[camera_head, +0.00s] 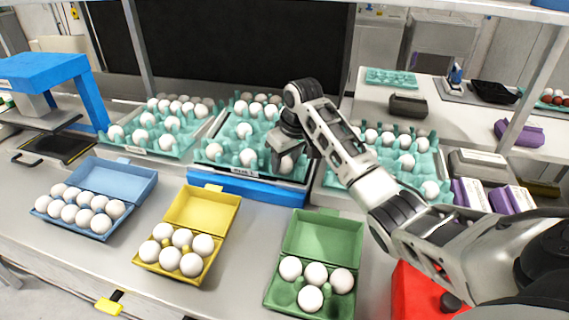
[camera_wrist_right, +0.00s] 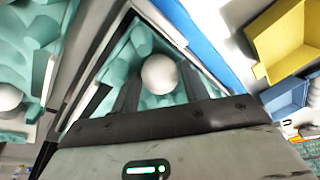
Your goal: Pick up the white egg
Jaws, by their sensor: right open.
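My right gripper (camera_head: 283,158) reaches down over the front right part of the middle teal egg tray (camera_head: 213,174). In the right wrist view its two dark fingers (camera_wrist_right: 160,82) are apart, one on each side of a white egg (camera_wrist_right: 159,74). The egg sits in the tray's corner pocket and shows between the fingers, which I cannot tell are touching it. In the head view this egg (camera_head: 287,166) is partly hidden by the gripper. My left gripper is not in view.
Teal trays of white eggs stand left (camera_head: 182,152) and right (camera_head: 333,180) of it. In front are open blue (camera_head: 130,180), yellow (camera_head: 210,209) and green (camera_head: 325,236) cartons holding white eggs. The green carton has an empty pocket. A red box (camera_head: 410,295) stands at the front right.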

